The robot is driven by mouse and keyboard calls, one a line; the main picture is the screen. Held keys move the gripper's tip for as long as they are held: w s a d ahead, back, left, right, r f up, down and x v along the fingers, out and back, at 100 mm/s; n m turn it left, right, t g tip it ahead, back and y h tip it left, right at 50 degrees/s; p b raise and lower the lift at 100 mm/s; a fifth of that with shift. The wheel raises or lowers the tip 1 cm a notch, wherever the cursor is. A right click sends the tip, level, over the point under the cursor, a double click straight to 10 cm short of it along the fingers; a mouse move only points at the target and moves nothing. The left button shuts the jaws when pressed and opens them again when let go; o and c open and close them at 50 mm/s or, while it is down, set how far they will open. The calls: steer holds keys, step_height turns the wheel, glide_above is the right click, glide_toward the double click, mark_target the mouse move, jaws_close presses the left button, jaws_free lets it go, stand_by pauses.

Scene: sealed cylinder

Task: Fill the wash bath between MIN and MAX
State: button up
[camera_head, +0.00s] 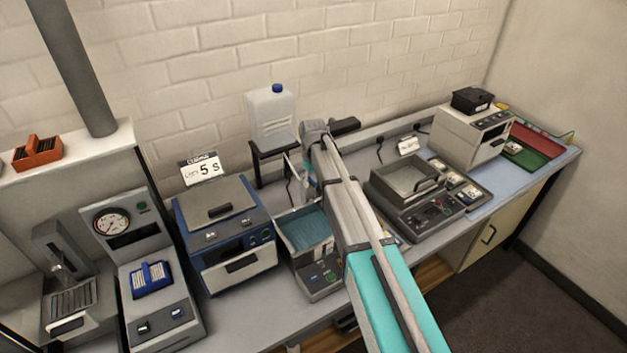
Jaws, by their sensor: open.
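The wash bath seems to be the open grey tank (283,240) with blue-green liquid or lining inside, low in the middle of the bench. My arm hides its right side. MIN and MAX marks and the exact level are too small to read. A translucent white jug with a blue cap (270,118) stands upright on a black stand (262,155) behind the bath. My arm reaches up from the bottom right, across the bath's right side. My gripper (309,168) is at the arm's far end, right of the jug and stand, open and mostly hidden, its fingertips unclear.
A grey lidded unit (410,180) is to the right. A boxy machine (470,140) and coloured trays (540,140) are at the far right. The brick wall is close behind.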

mark_target(312, 182)
steer(key=shift+a, duration=0.1)
steer(key=shift+s+a+m, duration=0.1)
steer(key=shift+m, duration=0.6)
step_height(312, 182, up, 14)
steer(key=p, duration=1.4)
steer(key=s+d+f+m+b, duration=0.4)
steer(key=s+d+f+b, duration=1.4)
steer(key=s+d, duration=0.2)
steer(key=shift+s+d+f+m+b, duration=0.35)
steer(key=shift+s+d+m, duration=0.05)
steer(key=shift+s, duration=0.35)
steer(key=shift+m, duration=0.3)
steer(key=s+d+f+b, duration=0.2)
steer(key=s, duration=0.1)
steer(key=shift+s+f+b, duration=0.3)
steer(key=shift+f+b, duration=0.05)
